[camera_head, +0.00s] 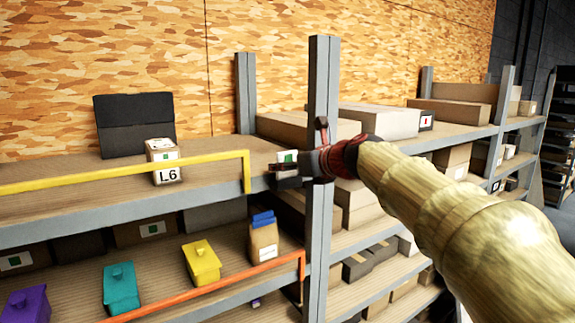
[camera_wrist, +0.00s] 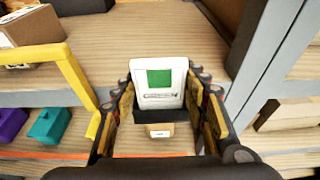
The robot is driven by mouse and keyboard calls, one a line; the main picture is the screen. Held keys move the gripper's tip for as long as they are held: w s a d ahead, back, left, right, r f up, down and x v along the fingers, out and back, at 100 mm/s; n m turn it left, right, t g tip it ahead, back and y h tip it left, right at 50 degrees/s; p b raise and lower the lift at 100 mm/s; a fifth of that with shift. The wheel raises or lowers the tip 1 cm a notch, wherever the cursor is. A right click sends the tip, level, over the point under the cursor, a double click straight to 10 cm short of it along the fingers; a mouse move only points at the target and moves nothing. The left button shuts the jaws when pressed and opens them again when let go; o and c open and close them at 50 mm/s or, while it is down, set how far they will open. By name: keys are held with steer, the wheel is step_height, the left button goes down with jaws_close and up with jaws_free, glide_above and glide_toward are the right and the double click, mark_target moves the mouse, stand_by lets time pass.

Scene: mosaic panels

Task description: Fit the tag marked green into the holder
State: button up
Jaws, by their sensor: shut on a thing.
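A white tag (camera_wrist: 158,76) with a green square and dark lettering stands between my fingers in the wrist view. It also shows as a small green and white patch in the head view (camera_head: 287,156). My gripper (camera_wrist: 160,98) is shut on the tag, one finger at each side. In the head view my gripper (camera_head: 288,172) is at the front edge of the upper shelf, left of the grey post. A dark band (camera_wrist: 155,117) and a tan block with a small label lie just below the tag; I cannot tell whether they are the holder or whether the tag touches them.
A yellow rail (camera_head: 120,175) runs along the upper shelf and ends beside my gripper. A grey post (camera_head: 322,110) stands close on the right. Coloured containers (camera_head: 202,262) sit below.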

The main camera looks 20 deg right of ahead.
steer(key=shift+f, duration=0.4)
steer(key=o, duration=0.8)
steer(key=shift+a+f, duration=0.1)
steer(key=shift+o, duration=1.4)
steer(key=shift+w+f, duration=0.1)
steer(key=v, duration=1.2)
steer(key=shift+a+r, duration=0.2)
